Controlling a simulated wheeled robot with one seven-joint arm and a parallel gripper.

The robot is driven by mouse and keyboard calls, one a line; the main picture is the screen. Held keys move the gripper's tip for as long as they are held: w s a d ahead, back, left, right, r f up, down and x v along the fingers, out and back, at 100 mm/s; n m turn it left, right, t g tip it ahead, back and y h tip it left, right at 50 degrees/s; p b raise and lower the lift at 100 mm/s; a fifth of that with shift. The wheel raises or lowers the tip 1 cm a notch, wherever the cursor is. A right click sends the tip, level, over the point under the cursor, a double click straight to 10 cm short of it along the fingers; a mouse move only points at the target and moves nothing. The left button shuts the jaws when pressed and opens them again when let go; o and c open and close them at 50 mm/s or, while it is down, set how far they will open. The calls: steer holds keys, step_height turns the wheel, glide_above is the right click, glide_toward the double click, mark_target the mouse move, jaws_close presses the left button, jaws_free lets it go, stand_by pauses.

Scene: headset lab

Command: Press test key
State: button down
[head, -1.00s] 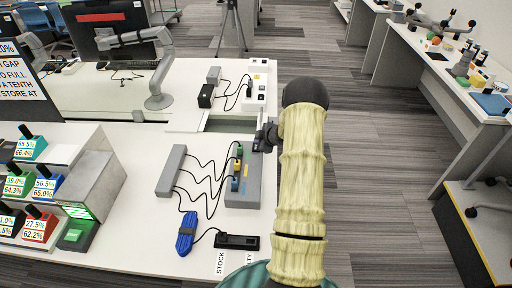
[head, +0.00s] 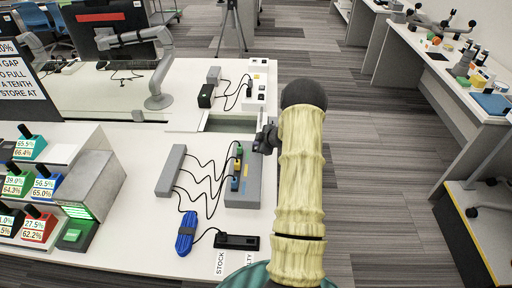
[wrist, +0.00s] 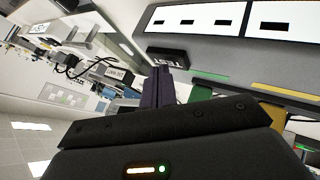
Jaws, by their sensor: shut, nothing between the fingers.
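The test key is a dark block marked TEST (wrist: 181,60) on the grey tester (wrist: 222,50) in the wrist view. My gripper (wrist: 160,72) is shut and empty, its fingertips close to the key; I cannot tell whether they touch. In the head view my gripper (head: 267,139) is at the right edge of the grey tester (head: 243,192), near its far end. The key cannot be made out there. The tester's face shows white panels with black dashes, above a green and a yellow strip.
Coloured plugs (head: 236,168) on the tester have black cables running to a grey bar (head: 171,170). A blue bundle (head: 186,233) and a black tray (head: 237,241) lie nearer. An opening (head: 231,123) in the white table lies beyond. Coloured bins stand at left.

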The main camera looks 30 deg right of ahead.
steer(key=shift+f, duration=0.3)
stand_by(0.5)
steer(key=shift+r+p, duration=0.75)
steer(key=shift+r, duration=0.15)
steer(key=shift+r+p, duration=2.4)
steer(key=shift+r, duration=0.1)
